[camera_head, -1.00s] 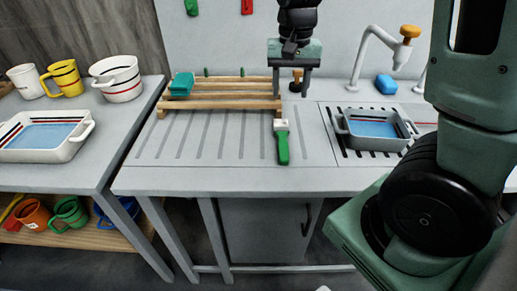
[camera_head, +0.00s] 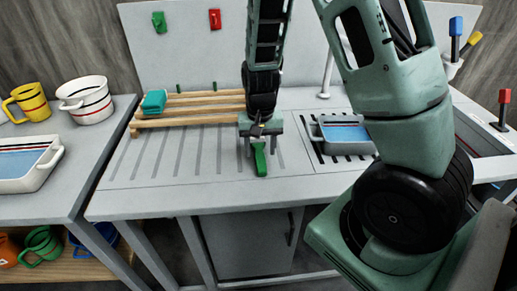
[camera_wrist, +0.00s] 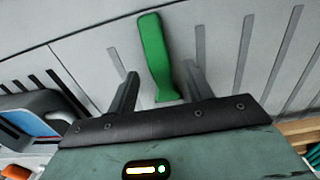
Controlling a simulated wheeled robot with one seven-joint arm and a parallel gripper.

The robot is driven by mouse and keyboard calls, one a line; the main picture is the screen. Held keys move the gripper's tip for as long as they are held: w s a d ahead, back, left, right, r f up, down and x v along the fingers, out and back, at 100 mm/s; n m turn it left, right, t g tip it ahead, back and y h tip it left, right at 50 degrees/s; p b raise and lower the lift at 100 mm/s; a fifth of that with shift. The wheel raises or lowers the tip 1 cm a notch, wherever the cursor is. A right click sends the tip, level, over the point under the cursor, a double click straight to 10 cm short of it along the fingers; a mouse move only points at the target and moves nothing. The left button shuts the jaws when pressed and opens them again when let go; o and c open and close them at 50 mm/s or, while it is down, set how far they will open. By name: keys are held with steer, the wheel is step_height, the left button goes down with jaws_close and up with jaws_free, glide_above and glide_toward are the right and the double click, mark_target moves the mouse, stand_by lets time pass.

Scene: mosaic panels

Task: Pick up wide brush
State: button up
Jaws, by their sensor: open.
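The brush (camera_head: 261,163) lies on the grooved grey counter, with its green handle toward the front edge. Its head is hidden behind my gripper in the head view. My gripper (camera_head: 260,148) is open and points down over the brush. In the wrist view, the green handle (camera_wrist: 153,50) extends between and beyond the two open fingers (camera_wrist: 160,72). I cannot tell how far the fingertips are above the counter.
A wooden slatted rack (camera_head: 190,106) with a teal sponge (camera_head: 154,102) stands behind and left. A grey tub with blue water (camera_head: 345,133) sits to the right. A side table at left holds a yellow mug (camera_head: 27,101), a white pot (camera_head: 88,101) and a white tray (camera_head: 35,180).

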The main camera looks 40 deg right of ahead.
step_height(320, 180, down, 2)
steer(key=shift+f, duration=0.1)
steer(key=c, duration=1.1)
